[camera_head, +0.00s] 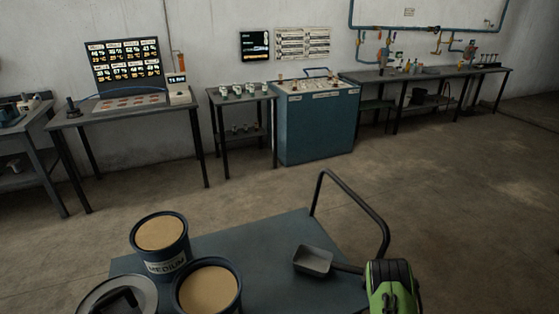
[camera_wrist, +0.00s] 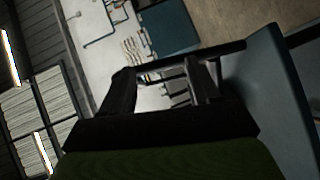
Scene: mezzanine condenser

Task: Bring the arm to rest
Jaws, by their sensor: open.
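My gripper (camera_wrist: 160,80) shows in the wrist view with its two dark fingers apart and nothing seen between them. In the head view a green and black part of my arm (camera_head: 391,288) stands at the lower right, over the right end of the blue-grey cart (camera_head: 262,240). Its fingertips cannot be made out there. A grey scoop (camera_head: 313,260) lies on the cart to the left of it. The scoop's dark handle runs right, toward the arm, and its end is hidden.
Two tubs of tan powder, one marked MEDIUM (camera_head: 160,240) and another (camera_head: 207,289), stand on the cart's left. A black cart handle (camera_head: 352,198) rises at its right. Benches and a blue cabinet (camera_head: 317,125) line the wall. The floor between is clear.

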